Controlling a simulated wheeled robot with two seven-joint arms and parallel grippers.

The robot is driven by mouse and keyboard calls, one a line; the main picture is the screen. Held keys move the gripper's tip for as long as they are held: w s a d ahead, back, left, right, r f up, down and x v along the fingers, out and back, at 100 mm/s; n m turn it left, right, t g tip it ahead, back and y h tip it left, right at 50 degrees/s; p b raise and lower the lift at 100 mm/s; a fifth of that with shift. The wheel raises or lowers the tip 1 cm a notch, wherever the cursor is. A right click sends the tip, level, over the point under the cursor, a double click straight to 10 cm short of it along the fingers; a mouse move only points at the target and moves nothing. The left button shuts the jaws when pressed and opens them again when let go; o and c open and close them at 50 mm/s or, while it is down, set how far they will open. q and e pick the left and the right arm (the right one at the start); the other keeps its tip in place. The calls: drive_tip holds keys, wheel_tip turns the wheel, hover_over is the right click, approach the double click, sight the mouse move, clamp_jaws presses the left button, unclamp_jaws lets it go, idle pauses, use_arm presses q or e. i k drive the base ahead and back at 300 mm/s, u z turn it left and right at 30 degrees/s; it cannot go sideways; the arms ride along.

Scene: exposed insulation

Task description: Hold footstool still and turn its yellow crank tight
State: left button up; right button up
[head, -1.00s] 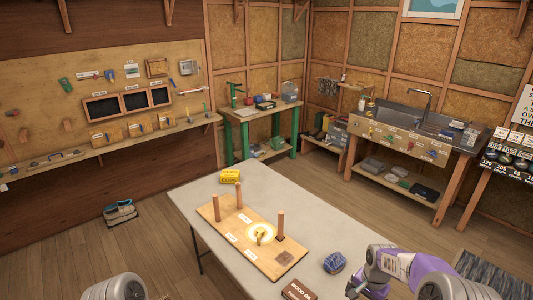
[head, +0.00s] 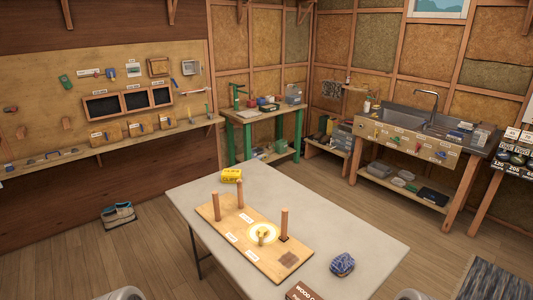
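The footstool (head: 239,254) lies upside down on the table, its wooden board flat and three round legs pointing up. One leg (head: 215,206) is at the left, one (head: 240,195) at the back and one (head: 285,222) at the right. A fourth corner shows only a dark square patch (head: 289,260). The yellow crank (head: 263,235) sits on the board inside a glowing pale ring, near the right leg. Neither of my grippers is in the head view; only grey rounded parts of mine show at the bottom edge.
The grey table (head: 355,234) has free room right of the footstool. A yellow box (head: 231,175) is behind it, a blue patterned lump (head: 343,264) to the right and a dark red wood-oil box (head: 302,291) at the front edge. A bag (head: 118,215) lies on the floor.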

sight(262, 230)
drive_tip(key=u, duration=0.55)
drive_tip(key=k, duration=1.3)
drive_tip(key=u, duration=1)
drive_tip(key=i, duration=1.4)
drive_tip(key=z, duration=0.25)
drive_tip(key=i, duration=1.5)
drive_tip(key=z, duration=1.15)
